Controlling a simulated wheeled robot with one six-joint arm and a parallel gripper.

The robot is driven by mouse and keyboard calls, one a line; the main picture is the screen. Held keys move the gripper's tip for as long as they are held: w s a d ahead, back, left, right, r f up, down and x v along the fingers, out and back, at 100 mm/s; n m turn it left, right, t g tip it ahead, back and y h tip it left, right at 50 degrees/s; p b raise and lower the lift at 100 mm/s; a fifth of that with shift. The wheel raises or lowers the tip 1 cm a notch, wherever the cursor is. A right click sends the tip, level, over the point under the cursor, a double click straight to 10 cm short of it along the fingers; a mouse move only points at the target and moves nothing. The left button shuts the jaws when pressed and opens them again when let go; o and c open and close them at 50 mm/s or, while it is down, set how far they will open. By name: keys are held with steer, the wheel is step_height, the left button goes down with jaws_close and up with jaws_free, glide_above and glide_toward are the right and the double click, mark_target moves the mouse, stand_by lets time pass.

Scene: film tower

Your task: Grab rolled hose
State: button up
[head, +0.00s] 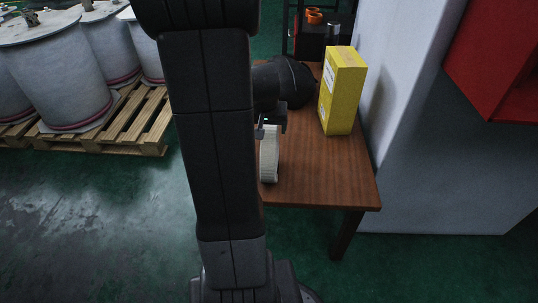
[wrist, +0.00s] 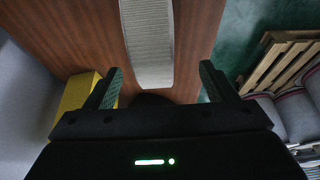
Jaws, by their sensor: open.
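The rolled hose (head: 269,155) is a whitish, ribbed roll standing on its edge on the brown wooden table (head: 320,178). In the head view my arm hides its left part. In the wrist view the hose (wrist: 148,45) shows as a pale ribbed band at the top middle, running down between my fingers. My gripper (wrist: 158,84) is open, with one finger on each side of the band and a gap on both sides. I see no contact. In the head view my gripper (head: 270,128) is at the top of the hose, mostly hidden by my arm.
A yellow box (head: 342,92) stands upright on the table, right of my gripper. A white wall or cabinet (head: 420,130) rises beside the table, with a red box (head: 500,60) on it. Drums (head: 60,75) stand on wooden pallets (head: 110,125) at the left.

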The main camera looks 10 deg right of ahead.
steer(key=x, duration=0.2)
steer(key=b+x, duration=0.1)
steer(key=x, duration=0.1)
steer(key=b+x, duration=0.1)
steer(key=x, duration=0.2)
steer(key=shift+s+d, duration=0.2)
steer(key=shift+d, duration=0.15)
steer(key=shift+r, duration=0.1)
jaws_close()
steer(key=shift+w+r, duration=0.1)
